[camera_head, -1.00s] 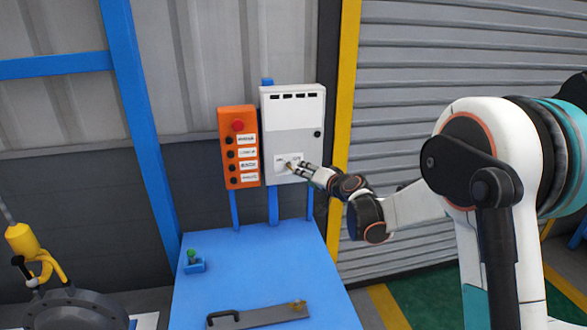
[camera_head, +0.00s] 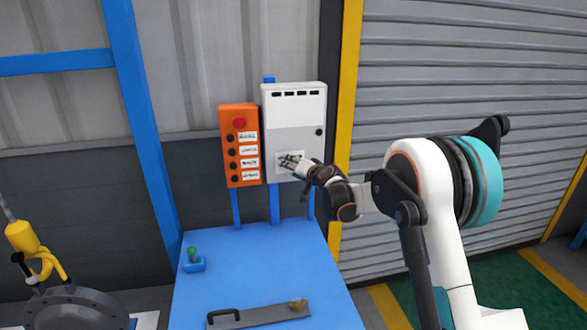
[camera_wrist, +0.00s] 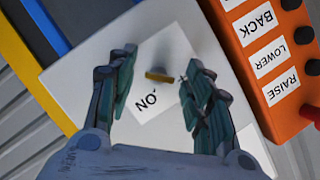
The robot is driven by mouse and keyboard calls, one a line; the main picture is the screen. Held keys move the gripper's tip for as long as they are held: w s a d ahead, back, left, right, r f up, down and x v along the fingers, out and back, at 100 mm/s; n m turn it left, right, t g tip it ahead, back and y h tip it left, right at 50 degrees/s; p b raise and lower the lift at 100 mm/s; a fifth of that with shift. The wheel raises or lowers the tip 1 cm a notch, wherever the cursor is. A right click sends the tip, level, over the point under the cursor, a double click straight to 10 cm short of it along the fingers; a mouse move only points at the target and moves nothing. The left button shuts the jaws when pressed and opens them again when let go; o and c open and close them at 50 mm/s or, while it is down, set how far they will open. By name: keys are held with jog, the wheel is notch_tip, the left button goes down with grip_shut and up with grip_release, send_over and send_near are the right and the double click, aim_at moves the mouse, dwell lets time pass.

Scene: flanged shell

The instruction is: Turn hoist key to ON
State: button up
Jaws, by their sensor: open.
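The brass-coloured hoist key (camera_wrist: 158,75) sits on a white label plate (camera_wrist: 147,125) on the grey control box (camera_head: 296,108). In the wrist view it lies about level across the picture, and the word ON is printed upside down just below it. My gripper (camera_wrist: 160,64) is open, with one finger to each side of the key and a gap on both sides. I cannot tell how far the fingertips are from the plate.
An orange button panel (camera_head: 240,146) with a red button stands close left of the box. Below is a blue table (camera_head: 245,260) with a green-topped part (camera_head: 192,255) and a grey handled bar (camera_head: 260,316). A yellow post (camera_head: 345,120) rises at right.

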jog(key=c, duration=1)
jog(key=shift+c, duration=0.2)
jog(key=shift+f+m+b, duration=0.1)
jog(key=shift+m+b, duration=0.2)
jog(key=m+t+y+b, duration=0.1)
jog(key=m+b, duration=0.2)
jog(key=m, duration=0.2)
jog(key=m+t+y+b, duration=0.1)
jog(key=m+t+b, duration=0.1)
jog(key=m, duration=0.3)
jog(key=m+t+y+b, duration=0.1)
jog(key=m+t+b, duration=0.1)
jog(key=m+b, duration=0.2)
jog(key=shift+f+m+y, duration=0.3)
jog(key=shift+m, duration=0.7)
jog(key=o, duration=1)
